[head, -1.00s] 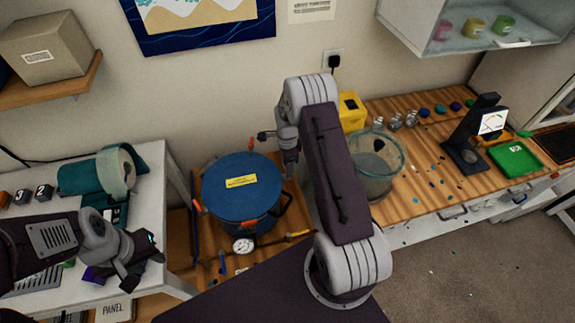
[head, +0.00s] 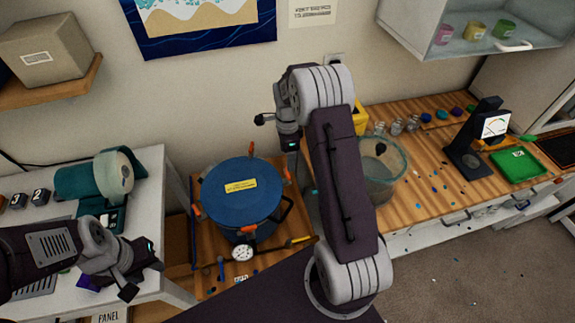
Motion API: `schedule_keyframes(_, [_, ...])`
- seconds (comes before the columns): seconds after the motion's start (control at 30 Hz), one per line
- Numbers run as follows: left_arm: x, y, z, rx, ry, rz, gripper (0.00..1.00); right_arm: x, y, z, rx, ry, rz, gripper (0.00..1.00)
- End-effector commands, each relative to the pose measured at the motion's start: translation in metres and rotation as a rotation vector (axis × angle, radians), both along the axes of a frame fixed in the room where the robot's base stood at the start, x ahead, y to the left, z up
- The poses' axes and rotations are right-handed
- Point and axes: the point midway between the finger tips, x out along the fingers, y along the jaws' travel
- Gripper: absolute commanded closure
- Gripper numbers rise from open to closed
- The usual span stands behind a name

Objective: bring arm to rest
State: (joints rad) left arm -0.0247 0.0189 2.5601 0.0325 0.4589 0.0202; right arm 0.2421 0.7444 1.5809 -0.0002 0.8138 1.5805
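My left gripper (head: 143,279) hangs over the front right edge of the white table at the left. Its dark fingers stand apart, and I see nothing between them. My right arm rises from the bottom middle and bends at the top. Its wrist points down, with the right gripper (head: 292,158) behind and right of the blue pot's lid. The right gripper's fingers are too small and partly hidden to tell whether they are open or shut.
A blue lidded pot (head: 240,193) with orange clamps stands on a low wooden surface, with a gauge (head: 242,252) in front. A clear container (head: 381,165) stands right of my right arm. The wooden counter (head: 408,205) holds small jars, a black scale (head: 470,150) and a green tray (head: 516,164).

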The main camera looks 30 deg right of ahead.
Motion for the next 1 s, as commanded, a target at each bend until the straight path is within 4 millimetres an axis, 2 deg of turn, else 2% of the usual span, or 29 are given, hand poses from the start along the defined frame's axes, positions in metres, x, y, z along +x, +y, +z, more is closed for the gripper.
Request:
schedule_keyframes(0.13, [0.000,0.000,-0.001,0.000,0.000,0.000,0.64,0.000,0.000,0.007,0.000,0.000,0.000,0.31])
schedule_keyframes(0.6, [0.000,0.000,-0.003,0.000,0.000,0.000,0.64,0.002,0.005,0.008,-0.001,-0.005,0.011,0.31])
schedule_keyframes(0.67, [0.000,0.000,-0.005,0.000,0.000,0.000,0.64,0.010,0.011,0.019,-0.009,-0.037,0.030,0.31])
schedule_keyframes(0.73, [0.000,0.000,-0.010,0.000,0.000,0.000,0.64,0.012,0.027,0.041,-0.017,-0.079,0.067,0.31])
schedule_keyframes(0.77, [0.000,0.000,-0.012,0.000,0.000,0.000,0.64,0.006,0.037,0.048,-0.016,-0.087,0.086,0.31])
schedule_keyframes(0.87, [0.000,0.000,-0.019,0.000,0.000,0.000,0.64,-0.028,0.069,0.065,-0.018,-0.106,0.214,0.31])
schedule_keyframes(0.97, [0.000,0.000,-0.024,0.000,0.000,0.000,0.64,-0.075,0.094,0.067,-0.026,-0.117,0.504,0.31])
schedule_keyframes(1.0, [0.000,0.000,-0.026,0.000,0.000,0.000,0.64,-0.096,0.101,0.064,-0.032,-0.117,0.651,0.31])
